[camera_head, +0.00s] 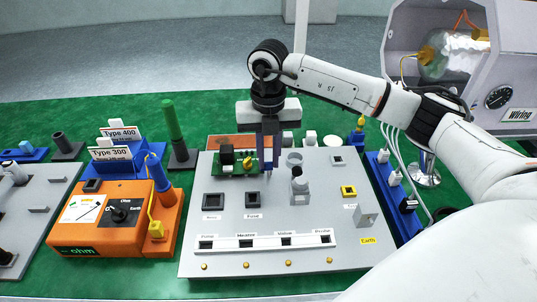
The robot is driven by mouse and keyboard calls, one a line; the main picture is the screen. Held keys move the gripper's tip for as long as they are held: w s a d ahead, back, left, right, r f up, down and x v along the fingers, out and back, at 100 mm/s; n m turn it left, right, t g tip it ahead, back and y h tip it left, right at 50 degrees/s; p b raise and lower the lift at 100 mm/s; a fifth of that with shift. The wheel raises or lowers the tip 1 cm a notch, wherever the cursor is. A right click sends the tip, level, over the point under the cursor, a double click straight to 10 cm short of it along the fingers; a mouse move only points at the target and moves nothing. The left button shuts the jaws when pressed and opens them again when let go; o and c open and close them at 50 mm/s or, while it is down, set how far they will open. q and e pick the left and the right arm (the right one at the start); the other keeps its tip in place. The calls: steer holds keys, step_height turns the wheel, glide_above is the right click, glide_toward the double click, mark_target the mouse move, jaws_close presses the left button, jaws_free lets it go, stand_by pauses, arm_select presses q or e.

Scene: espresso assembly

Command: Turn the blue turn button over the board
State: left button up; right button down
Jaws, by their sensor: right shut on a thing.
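My right gripper (268,160) points straight down at the right end of the green circuit board (236,168), which sits at the back of the grey panel (222,240). Its fingers are shut on the small blue turn button (269,177), whose lower part shows just below the fingertips. The fingers hide most of the button, so I cannot tell its turn angle. Dark and yellow parts stand on the board to the left of the fingers. My left gripper is not in view.
A grey cylinder part (299,186) stands close to the right of the gripper. An orange ohm meter (116,222) is at the left, with a tall green cylinder (173,121) behind it. A blue cable strip (396,195) and a wiring housing (507,80) are at the right.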

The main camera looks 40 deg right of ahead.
mark_target(268, 162)
steer(key=shift+m, duration=0.5)
steer(key=c, duration=1.6)
jaws_free()
steer(key=shift+c, duration=0.2)
steer(key=shift+r, duration=0.15)
step_height(268, 162, up, 10)
